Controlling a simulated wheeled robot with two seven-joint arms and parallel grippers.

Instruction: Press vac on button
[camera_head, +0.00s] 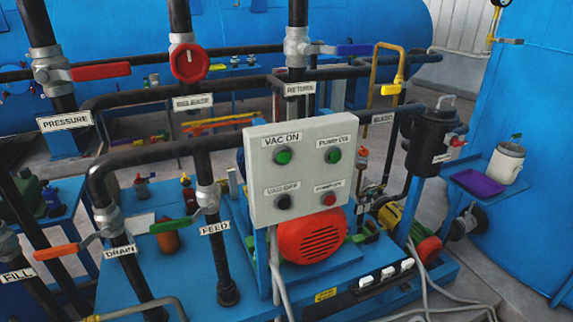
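The control panel (300,205) is an upright light grey box in the middle of the view. Its upper left button is the green vac on button (283,156), under the VAC ON label (282,140). To its right is another green button (333,155) under a PUMP label. Below are a black button (283,202) labelled VAC OFF and a red button (328,198). Nothing covers the vac on button. Neither of my grippers shows in the view.
Black pipes with labelled valves stand left of the panel, including a red-handled one (100,71) and a green-handled one (171,225). A red motor (312,237) sits behind and below the panel. A blue shelf (486,186) holds a white bucket (507,163) at right.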

